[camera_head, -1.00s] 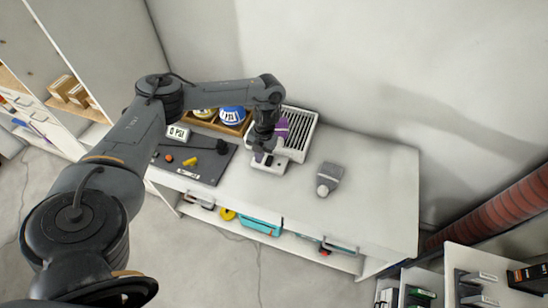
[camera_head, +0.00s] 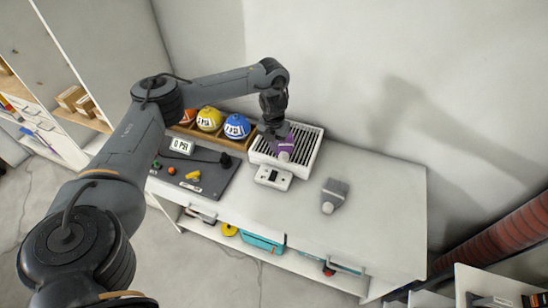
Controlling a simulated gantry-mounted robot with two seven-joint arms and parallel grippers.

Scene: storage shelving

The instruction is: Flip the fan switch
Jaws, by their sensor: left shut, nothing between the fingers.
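The fan (camera_head: 312,158) is a white box with a dark slatted grille, standing on the white table. Its small white switch panel (camera_head: 273,177) sticks out at the front, with dark marks on it. The switch's position is too small to tell. My left gripper (camera_head: 271,134) points down over the back left part of the grille, behind the switch panel and apart from it. It is shut and empty. A purple object (camera_head: 286,146) lies on the grille beside the gripper. My right gripper is not in view.
A grey brush-like object (camera_head: 333,196) lies right of the fan on the white table (camera_head: 375,215). Left of it are a dark board (camera_head: 215,182) with small parts and a wooden tray holding several coloured round objects, including a blue one (camera_head: 236,126). The table's right side is clear.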

